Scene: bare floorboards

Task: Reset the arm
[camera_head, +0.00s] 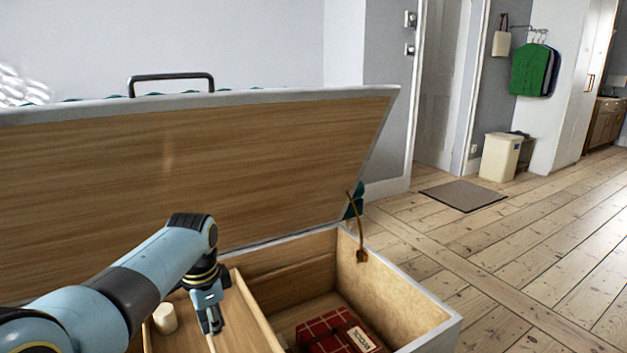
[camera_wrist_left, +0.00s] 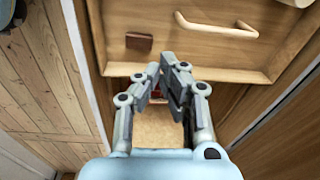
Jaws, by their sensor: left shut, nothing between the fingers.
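My left arm reaches in from the left over an open wooden chest (camera_head: 440,325) in the head view. My left gripper (camera_head: 214,326) points down above the inner wooden tray (camera_head: 258,318). It is shut and empty. In the left wrist view the same gripper (camera_wrist_left: 166,76) shows its fingers closed together, with a wooden panel behind them. My right gripper is in neither view.
The raised lid (camera_head: 200,170) has a dark handle (camera_head: 172,77) on top. A cream cylinder (camera_head: 165,318) stands in the tray. A red checked box (camera_head: 335,333) lies on the chest floor. A curved handle (camera_wrist_left: 215,27) and brown block (camera_wrist_left: 139,41) show in the wrist view.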

